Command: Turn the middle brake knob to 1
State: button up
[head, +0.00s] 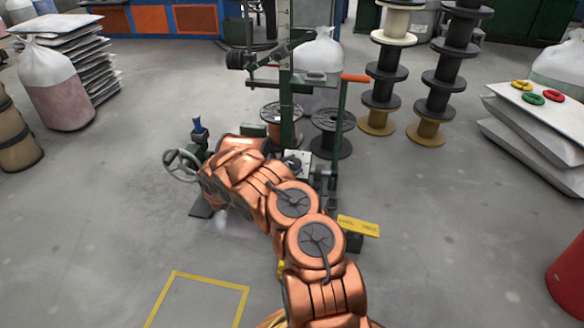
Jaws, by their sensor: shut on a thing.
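The brake stand is a dark green upright frame (285,80) in the middle of the head view. A small pale panel (303,158) shows low on it, just beyond my arm. Small dark parts sit in front of this panel, too small to tell apart. I cannot make out the middle brake knob or read its setting. My copper-coloured arm folds up from the bottom of the picture and ends close to the stand. My gripper cannot be made out; my own arm links appear to hide it.
A handwheel (182,165) stands left of the arm. A yellow sign plate (358,226) stands to its right. Dark spools (332,132) stand behind the stand, with stacked spools (386,75) farther right. A yellow floor outline (207,280) lies at the front.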

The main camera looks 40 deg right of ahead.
jog(key=shift+w, duration=0.1)
jog(key=o, duration=1.1)
jog(key=shift+o, duration=0.2)
jog(key=a, duration=1.2)
jog(key=shift+w+r, duration=0.3)
jog(key=shift+r, duration=0.15)
